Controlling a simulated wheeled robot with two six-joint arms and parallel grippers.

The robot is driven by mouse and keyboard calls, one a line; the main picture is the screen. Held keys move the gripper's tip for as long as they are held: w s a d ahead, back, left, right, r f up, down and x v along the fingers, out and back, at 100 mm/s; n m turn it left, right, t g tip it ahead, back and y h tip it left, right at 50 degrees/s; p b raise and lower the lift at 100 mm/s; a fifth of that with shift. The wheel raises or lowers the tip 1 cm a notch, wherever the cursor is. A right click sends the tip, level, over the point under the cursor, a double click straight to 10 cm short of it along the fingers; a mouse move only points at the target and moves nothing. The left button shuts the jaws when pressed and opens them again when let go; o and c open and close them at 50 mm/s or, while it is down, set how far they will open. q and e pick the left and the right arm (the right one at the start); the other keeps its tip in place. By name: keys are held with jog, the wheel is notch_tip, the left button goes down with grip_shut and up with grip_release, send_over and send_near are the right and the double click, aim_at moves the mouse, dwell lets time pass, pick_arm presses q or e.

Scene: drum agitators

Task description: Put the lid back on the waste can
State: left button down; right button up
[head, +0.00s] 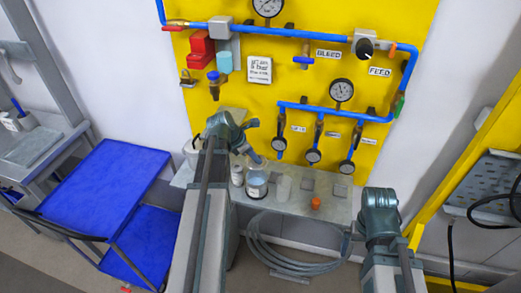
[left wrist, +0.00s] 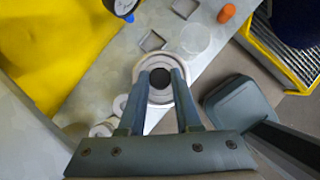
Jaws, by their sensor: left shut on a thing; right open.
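My left gripper (head: 261,160) reaches over the wall shelf. In the left wrist view its fingers (left wrist: 161,77) are shut on a small dark knob, with a pale round lid (left wrist: 141,92) around it. A white can (head: 191,150) stands at the shelf's left end, partly behind my left arm; I cannot tell surely which vessel is the waste can. My right gripper (head: 352,234) is low at the right, its fingers mostly hidden.
Behind is a yellow panel (head: 225,113) with blue pipes and gauges. A coiled hose (head: 270,250) hangs below; a blue cart (head: 110,178) stands left.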

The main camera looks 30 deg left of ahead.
aim_at(251, 165)
pick_arm(q)
jog(key=shift+s+f, duration=0.1)
notch_tip(251, 165, down, 6)
jog(key=b, duration=0.6)
jog(key=shift+f, duration=0.15)
jog(key=shift+f+b, duration=0.15)
jog(key=shift+b, duration=0.25)
dwell(1.5)
jog(key=shift+c, duration=0.2)
grip_release()
dwell(0.5)
jog(key=shift+r+p, duration=3.6)
